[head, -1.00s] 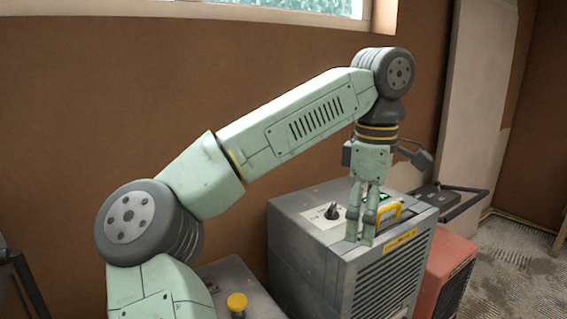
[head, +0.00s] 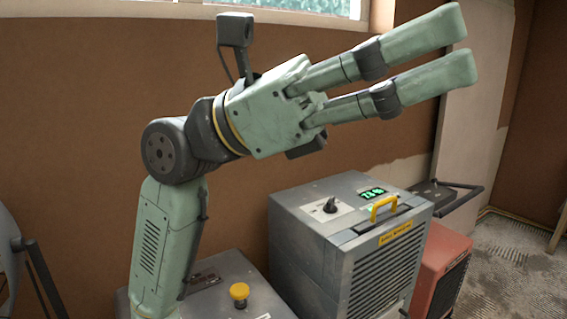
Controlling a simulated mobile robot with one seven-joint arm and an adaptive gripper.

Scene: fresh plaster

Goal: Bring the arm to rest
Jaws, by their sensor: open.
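My gripper (head: 460,45) is raised in the air in the head view, its two long pale green fingers pointing up and to the right. The fingers are apart and nothing is between them. It is above and in front of the grey machine (head: 345,240), clear of it. My arm is folded, with its forearm upright at the left. The machine has a black knob (head: 330,206), a yellow handle (head: 384,207) and a green lit display (head: 373,192) on top.
A red machine (head: 440,265) stands right of the grey one, with a dark tray-like thing (head: 438,195) behind. A yellow knob (head: 239,291) sits on a grey surface at the bottom, beside my arm. A brown wall with a window (head: 290,5) is behind. The floor at right looks bare.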

